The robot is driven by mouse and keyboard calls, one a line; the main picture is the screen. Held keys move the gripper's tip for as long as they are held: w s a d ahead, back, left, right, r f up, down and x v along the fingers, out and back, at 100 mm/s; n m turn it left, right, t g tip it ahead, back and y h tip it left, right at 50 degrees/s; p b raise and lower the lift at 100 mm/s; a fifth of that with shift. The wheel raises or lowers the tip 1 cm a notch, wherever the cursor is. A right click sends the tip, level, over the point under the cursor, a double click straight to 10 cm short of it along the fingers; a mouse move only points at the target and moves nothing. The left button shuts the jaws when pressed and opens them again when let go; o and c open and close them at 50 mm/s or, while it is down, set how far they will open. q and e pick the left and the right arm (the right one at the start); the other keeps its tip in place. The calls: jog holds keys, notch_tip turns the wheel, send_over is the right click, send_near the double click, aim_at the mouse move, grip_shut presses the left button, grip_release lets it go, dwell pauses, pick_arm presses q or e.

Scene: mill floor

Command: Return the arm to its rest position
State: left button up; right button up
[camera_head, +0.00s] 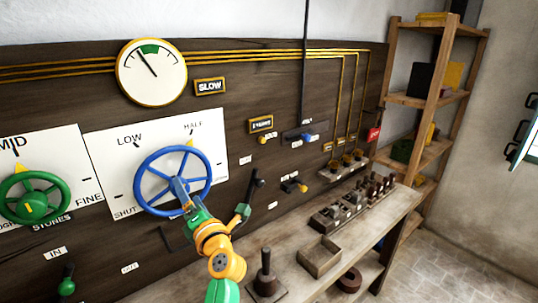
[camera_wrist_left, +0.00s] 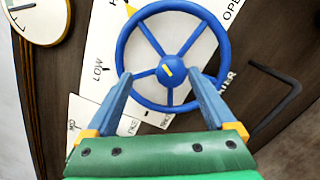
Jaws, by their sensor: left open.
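My left arm reaches up from the bottom of the head view, orange and green, to the control board. Its left gripper (camera_head: 180,186) has blue fingers and is in front of the lower part of a blue handwheel (camera_head: 152,166). In the left wrist view, the gripper (camera_wrist_left: 160,74) is open with nothing between its fingers. The fingertips overlap the lower rim of the blue wheel (camera_wrist_left: 168,12) in the picture, with its hub seen between them. I cannot tell whether they touch the rim. My right gripper is not in view.
A green handwheel (camera_head: 33,198) is at the left. A dark lever (camera_head: 253,184) stands out from the board right of the gripper. A wooden bench (camera_head: 395,208) below carries an open box (camera_head: 318,258) and weights. Shelves (camera_head: 411,100) stand at the right, beside clear floor (camera_head: 450,265).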

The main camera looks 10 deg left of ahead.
pick_arm(q)
jog(key=s+d+r+m+t+h, duration=0.25)
jog(key=d+m+t+h, duration=0.8)
jog(key=m, duration=0.75)
jog(key=s+d+f+m+g+h, duration=0.3)
jog(key=d+f+m+g+h, duration=0.15)
jog(key=f+m, duration=0.2)
jog(key=s+d+f+m+g+h, duration=0.4)
jog(key=d+f+m+h, duration=0.1)
jog(key=d+f+m, duration=0.15)
jog(key=s+a+f+m+g+y, duration=0.2)
jog(key=s+a+f+g+y, duration=0.15)
jog(key=s+f+g, duration=0.45)
jog(key=s+a+f+m+g+y, duration=0.25)
jog(key=s+a+f+g, duration=0.2)
jog(key=s+f, duration=0.75)
jog(key=s+f+b, duration=0.3)
jog(key=f+b, duration=0.1)
jog(key=f, duration=1.2)
jog(key=s+a+f+g+b, duration=0.2)
jog(key=s+f, duration=1)
jog(key=f, duration=0.1)
jog(key=shift+s+f, duration=0.25)
jog(key=shift+s, duration=0.05)
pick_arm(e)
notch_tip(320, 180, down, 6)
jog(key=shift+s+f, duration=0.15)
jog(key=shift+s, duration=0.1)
